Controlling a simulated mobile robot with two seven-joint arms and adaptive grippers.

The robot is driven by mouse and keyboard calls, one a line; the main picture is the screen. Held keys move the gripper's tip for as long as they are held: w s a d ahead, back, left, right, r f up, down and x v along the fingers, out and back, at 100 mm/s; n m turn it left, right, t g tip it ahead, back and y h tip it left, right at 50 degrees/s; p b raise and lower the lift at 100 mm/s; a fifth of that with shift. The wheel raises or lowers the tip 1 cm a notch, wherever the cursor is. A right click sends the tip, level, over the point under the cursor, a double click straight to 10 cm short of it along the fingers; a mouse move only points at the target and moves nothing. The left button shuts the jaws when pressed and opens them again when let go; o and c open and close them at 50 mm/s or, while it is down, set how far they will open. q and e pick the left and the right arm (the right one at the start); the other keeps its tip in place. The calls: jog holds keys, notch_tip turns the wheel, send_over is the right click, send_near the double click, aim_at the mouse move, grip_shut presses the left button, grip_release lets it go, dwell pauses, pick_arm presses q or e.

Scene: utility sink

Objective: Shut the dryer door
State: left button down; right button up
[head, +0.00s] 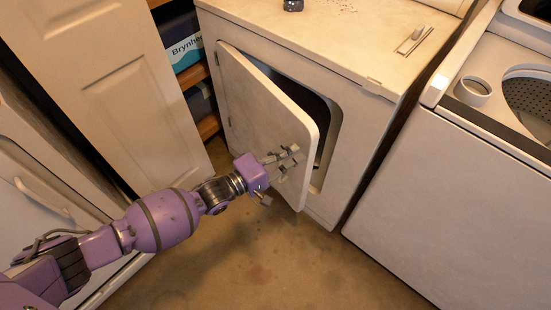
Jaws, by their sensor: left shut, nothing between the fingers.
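The dryer (365,100) is a worn white box at the top middle of the head view. Its door (262,105) hinges at the left and stands partly open, with the dark opening (318,108) showing behind its right edge. My left gripper (290,160) is shut and empty. It is in front of the door's outer face, near the lower right part; I cannot tell whether it touches. My right gripper is not in view.
A white top-loading washer (450,170) stands to the right. Shelves with boxes (185,45) and a panelled door (100,75) are to the left. A small dark object (292,5) sits on the dryer top. The brown floor (260,265) in front is clear.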

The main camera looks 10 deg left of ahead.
pick_arm(q)
jog(key=shift+w+d, duration=0.35)
jog(key=shift+d, duration=0.05)
jog(key=shift+n+t+y, duration=0.7)
jog(key=shift+t+y, duration=0.1)
jog(key=x, duration=0.6)
jog(key=shift+d+b, duration=0.35)
jog(key=shift+d, duration=0.1)
jog(key=shift+s, duration=0.2)
